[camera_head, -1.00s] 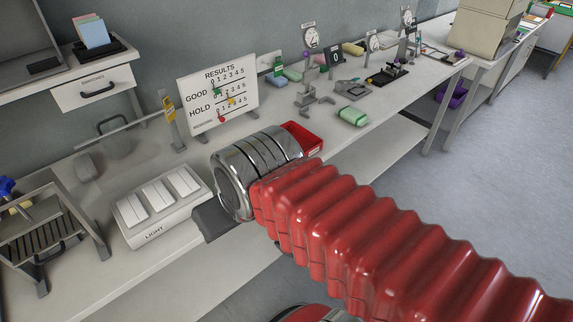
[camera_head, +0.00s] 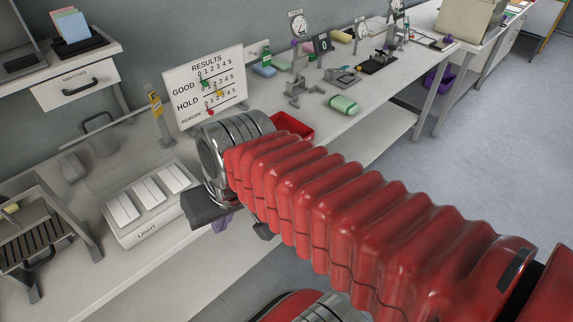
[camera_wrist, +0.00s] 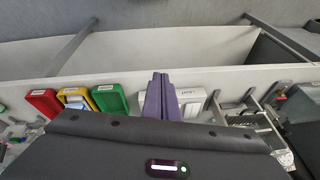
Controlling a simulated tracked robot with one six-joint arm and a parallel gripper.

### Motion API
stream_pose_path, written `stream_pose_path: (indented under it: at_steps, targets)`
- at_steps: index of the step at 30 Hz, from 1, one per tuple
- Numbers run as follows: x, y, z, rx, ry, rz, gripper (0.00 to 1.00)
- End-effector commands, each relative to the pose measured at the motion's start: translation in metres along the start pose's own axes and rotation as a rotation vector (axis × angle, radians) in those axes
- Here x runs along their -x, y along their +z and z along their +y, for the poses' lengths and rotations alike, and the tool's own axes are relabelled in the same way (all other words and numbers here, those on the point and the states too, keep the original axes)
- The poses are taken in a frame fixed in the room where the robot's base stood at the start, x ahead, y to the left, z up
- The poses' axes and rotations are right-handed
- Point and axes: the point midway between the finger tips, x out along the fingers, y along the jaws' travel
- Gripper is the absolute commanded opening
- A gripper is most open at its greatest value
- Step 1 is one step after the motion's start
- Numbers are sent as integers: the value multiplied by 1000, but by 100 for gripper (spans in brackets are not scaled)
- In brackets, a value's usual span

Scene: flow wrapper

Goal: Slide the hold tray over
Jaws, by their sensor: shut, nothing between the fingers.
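In the wrist view a yellow tray (camera_wrist: 75,97), by its colour the hold tray, sits on the bench between a red tray (camera_wrist: 43,101) and a green tray (camera_wrist: 109,98). My gripper (camera_wrist: 160,85), with purple fingers, is shut and empty. In that view it is to the right of the green tray, in front of the light box (camera_wrist: 190,101); I cannot tell its height. In the head view the red tray (camera_head: 293,126) shows in part behind my arm; the yellow and green trays are hidden.
The results board (camera_head: 206,85) stands behind my wrist. The light box (camera_head: 148,205) is left of it, with a slatted rack (camera_head: 40,240) further left. A green packet (camera_head: 343,105) and gauges on stands are to the right along the bench.

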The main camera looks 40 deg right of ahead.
Motion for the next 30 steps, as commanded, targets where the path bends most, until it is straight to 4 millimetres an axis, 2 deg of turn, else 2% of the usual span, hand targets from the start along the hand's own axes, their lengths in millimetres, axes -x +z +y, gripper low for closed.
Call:
stream_pose_path:
  at_steps: [6, 16, 23, 30]
  targets:
    - [-32, 13, 10, -251, -86, -181, 0]
    - [-66, 19, 17, -648, -272, -393, 0]
    - [-83, 9, 26, -934, -433, -495, 0]
    - [-98, -10, 48, -1235, -629, -553, 0]
